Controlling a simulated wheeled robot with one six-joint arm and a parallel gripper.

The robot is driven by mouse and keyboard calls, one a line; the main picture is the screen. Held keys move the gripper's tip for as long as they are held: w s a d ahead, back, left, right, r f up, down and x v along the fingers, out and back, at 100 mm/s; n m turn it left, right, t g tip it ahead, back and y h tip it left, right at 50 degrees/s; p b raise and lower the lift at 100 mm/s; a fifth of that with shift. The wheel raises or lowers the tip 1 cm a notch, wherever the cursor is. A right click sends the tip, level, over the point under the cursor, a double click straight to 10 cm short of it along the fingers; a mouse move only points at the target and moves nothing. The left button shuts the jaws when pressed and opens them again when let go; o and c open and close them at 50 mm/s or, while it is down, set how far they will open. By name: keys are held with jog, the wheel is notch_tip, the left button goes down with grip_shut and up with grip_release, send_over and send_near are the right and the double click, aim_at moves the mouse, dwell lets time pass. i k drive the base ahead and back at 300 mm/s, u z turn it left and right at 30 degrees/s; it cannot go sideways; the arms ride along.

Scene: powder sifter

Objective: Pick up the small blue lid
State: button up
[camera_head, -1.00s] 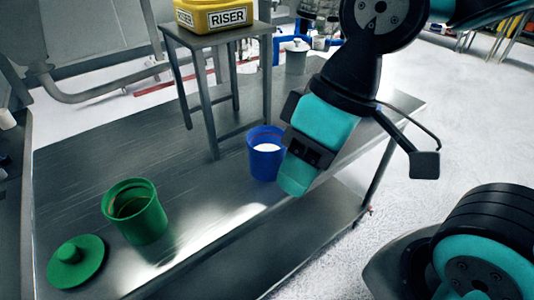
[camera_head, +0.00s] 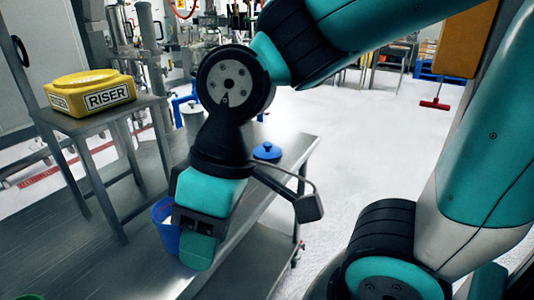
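The small blue lid (camera_head: 267,152) has a knob on top and lies on the metal table (camera_head: 288,148) near its far right end, just right of my wrist in the picture. My gripper (camera_head: 198,250) points down in front of the blue container (camera_head: 163,232), well nearer than the lid and apart from it. I see the gripper from its side, so its finger gap is hidden. The blue container is partly covered by my gripper, and pale contents show inside it.
A yellow block marked RISER (camera_head: 88,92) sits on a raised metal stand (camera_head: 100,115) at left. Open floor (camera_head: 345,165) lies right of the table.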

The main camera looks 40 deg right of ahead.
aim_at(267, 151)
jog(key=k, duration=0.5)
jog(key=u, duration=0.45)
jog(key=i, duration=0.7)
jog(key=z, duration=0.65)
jog(key=i, duration=0.5)
jog(key=z, duration=0.55)
